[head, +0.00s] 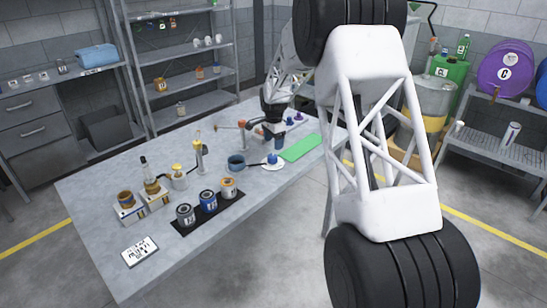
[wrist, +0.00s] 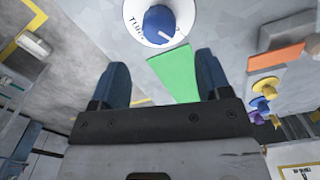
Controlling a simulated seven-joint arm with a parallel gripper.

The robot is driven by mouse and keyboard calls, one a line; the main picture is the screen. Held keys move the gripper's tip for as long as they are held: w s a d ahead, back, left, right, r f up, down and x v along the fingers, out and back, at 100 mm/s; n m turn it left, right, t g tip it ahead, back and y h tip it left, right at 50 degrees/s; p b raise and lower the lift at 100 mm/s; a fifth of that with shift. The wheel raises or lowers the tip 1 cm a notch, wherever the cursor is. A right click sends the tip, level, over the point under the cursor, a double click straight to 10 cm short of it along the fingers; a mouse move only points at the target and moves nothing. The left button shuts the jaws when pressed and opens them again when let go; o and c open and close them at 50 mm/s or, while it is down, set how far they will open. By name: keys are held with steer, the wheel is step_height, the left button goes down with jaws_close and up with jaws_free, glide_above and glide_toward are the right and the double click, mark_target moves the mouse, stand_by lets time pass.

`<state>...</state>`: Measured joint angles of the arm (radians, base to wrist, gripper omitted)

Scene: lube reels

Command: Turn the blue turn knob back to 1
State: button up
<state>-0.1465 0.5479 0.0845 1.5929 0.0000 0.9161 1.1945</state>
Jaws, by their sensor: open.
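The blue turn knob (wrist: 158,25) sits on a round white dial (wrist: 134,12) with "TURN" lettering at the top of the wrist view. A white pointer line on the knob points to the lower right; the numbers cannot be read. In the head view the knob (head: 272,158) and its white dial (head: 264,166) are on the table, left of the green mat. My gripper (wrist: 161,68) has its two blue fingers spread wide with nothing between them. The knob is beyond the fingertips, apart from them. In the head view my gripper (head: 279,142) is close behind the knob.
The green mat (head: 300,147) lies beside the dial. Several labelled cans stand on a black mat (head: 183,229) nearer the front. Bottles and pumps stand at the table's left. The table's (head: 262,206) front right area is bare.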

mark_target(274, 155)
steer(key=shift+f, duration=0.1)
steer(key=shift+f, duration=3.8)
steer(key=c, duration=0.9)
